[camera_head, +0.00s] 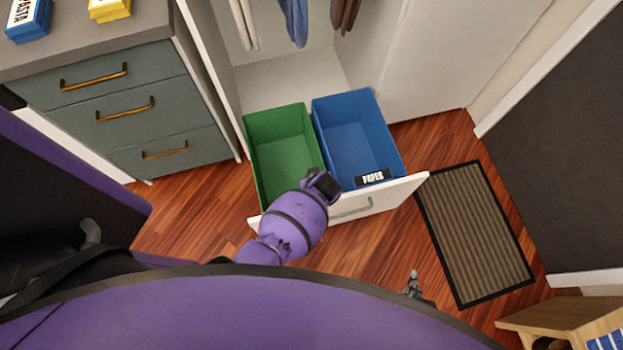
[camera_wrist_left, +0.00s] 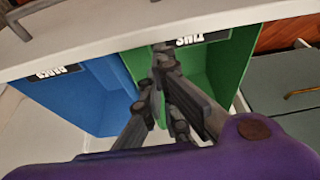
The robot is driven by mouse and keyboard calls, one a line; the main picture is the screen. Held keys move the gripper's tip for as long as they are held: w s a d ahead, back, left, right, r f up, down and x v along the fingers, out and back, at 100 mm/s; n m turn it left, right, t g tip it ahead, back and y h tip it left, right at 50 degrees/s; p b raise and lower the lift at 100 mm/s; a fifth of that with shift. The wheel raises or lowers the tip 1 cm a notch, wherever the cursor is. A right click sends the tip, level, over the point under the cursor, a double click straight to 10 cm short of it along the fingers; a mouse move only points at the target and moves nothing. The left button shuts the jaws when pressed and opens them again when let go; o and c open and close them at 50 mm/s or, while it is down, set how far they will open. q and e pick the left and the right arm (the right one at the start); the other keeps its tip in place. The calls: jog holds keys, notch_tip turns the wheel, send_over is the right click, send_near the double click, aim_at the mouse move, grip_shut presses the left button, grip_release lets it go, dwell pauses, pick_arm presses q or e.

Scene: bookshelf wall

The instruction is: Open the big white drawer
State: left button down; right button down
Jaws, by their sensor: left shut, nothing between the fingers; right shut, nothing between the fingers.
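The big white drawer (camera_head: 405,192) is pulled out from the white cabinet, with a green bin (camera_head: 262,150) and a blue bin (camera_head: 350,110) inside. Its grey handle (camera_head: 350,208) is on the front face, partly hidden by my left arm. In the left wrist view the drawer front (camera_wrist_left: 120,38) crosses the top, with the handle (camera_wrist_left: 42,10) at upper left. My left gripper (camera_wrist_left: 165,60) is shut and empty, over the bins on the inner side of the front, apart from the handle. My right gripper (camera_head: 413,278) is shut and empty, in front of the drawer at right.
A grey-green chest of drawers (camera_head: 150,107) stands at left with yellow and blue boxes on top. A striped mat (camera_head: 475,235) lies right of the drawer. A wooden piece of furniture (camera_head: 560,312) is at lower right. Wooden floor is clear between drawer and mat.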

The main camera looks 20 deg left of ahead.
pick_arm(q)
jog(key=shift+s+d, duration=0.7)
jog(key=shift+s, duration=0.25)
